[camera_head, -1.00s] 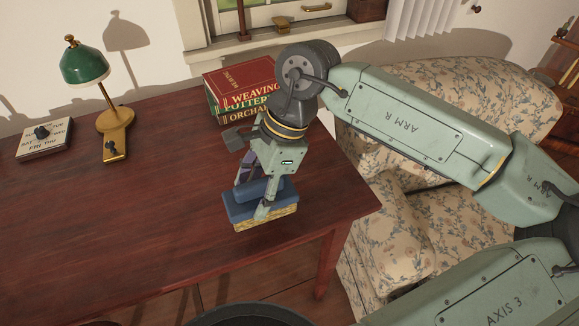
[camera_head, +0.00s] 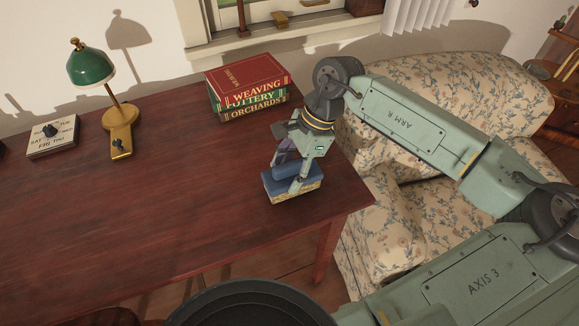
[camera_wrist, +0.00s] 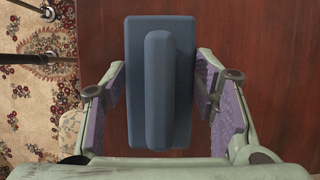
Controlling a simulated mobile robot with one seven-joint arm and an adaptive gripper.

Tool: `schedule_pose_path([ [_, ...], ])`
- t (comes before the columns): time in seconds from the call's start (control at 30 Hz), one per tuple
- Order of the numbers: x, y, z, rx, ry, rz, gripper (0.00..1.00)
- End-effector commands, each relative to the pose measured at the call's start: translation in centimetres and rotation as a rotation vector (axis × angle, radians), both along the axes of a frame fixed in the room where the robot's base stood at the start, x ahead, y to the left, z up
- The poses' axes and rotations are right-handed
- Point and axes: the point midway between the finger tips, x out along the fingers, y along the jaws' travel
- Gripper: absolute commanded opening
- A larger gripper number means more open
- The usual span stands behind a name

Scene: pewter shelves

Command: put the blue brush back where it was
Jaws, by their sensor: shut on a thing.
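The blue brush (camera_head: 283,183) has a blue block back with a raised grip and a pale tan bristle side facing down. It is at the right part of the dark red wooden desk (camera_head: 130,215), in front of the books. My gripper (camera_head: 296,176) is shut on the brush from above. In the wrist view the brush (camera_wrist: 160,85) lies between the two purple-padded fingers of my gripper (camera_wrist: 162,100). I cannot tell whether the bristles touch the desk or hang just above it.
A stack of books (camera_head: 247,88) stands at the back of the desk, left of my gripper. A green lamp (camera_head: 120,125) and a calendar block (camera_head: 52,136) stand further left. A floral armchair (camera_head: 440,90) is right of the desk. The desk's middle is clear.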

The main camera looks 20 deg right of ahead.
Motion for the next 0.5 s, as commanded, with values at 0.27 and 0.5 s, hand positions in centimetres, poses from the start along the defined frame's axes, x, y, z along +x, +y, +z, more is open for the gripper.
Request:
schedule_pose_path([
  [0.27,-0.01,0.0,-0.52,0.0,0.0,0.0,0.28],
  [0.5,-0.01,0.01,-0.3,0.0,0.0,0.0,0.7],
])
